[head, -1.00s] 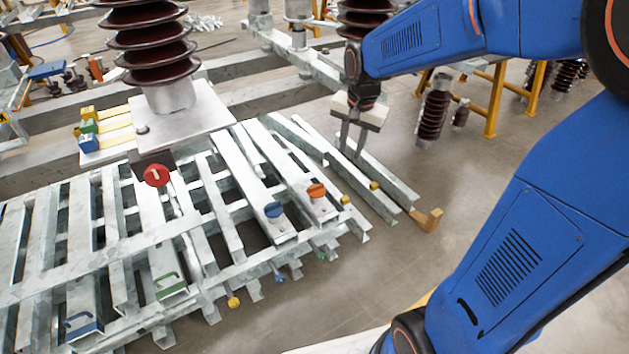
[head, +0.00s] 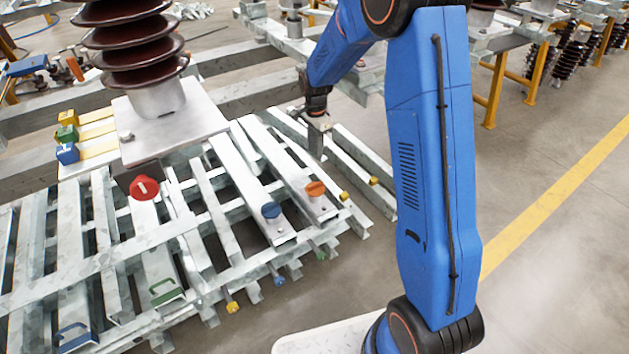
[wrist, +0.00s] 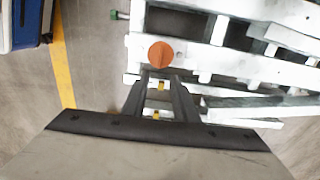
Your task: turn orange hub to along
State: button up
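The orange hub (head: 315,189) is a round knob on the end of a galvanized beam, to the right of the blue hub (head: 271,210). In the wrist view the orange hub (wrist: 160,54) is a disc with a faint line across it, just beyond my fingertips. My gripper (wrist: 160,76) is open, with a gap between its two fingers and nothing held. In the head view my gripper (head: 318,152) points down above the beams, behind the orange hub and apart from it. The hub's exact angle is hard to tell.
A red knob (head: 143,187) sits further left below the brown insulator (head: 135,45). Small yellow knobs (head: 344,196) are right of the orange hub. Green (head: 167,292) and blue (head: 74,335) handles are at front left. Open floor lies to the right.

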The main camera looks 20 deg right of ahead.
aim_at(315, 184)
notch_tip(315, 184, down, 18)
jog(key=shift+r, duration=0.25)
dwell(0.4)
jog(key=shift+w, duration=0.1)
grip_shut()
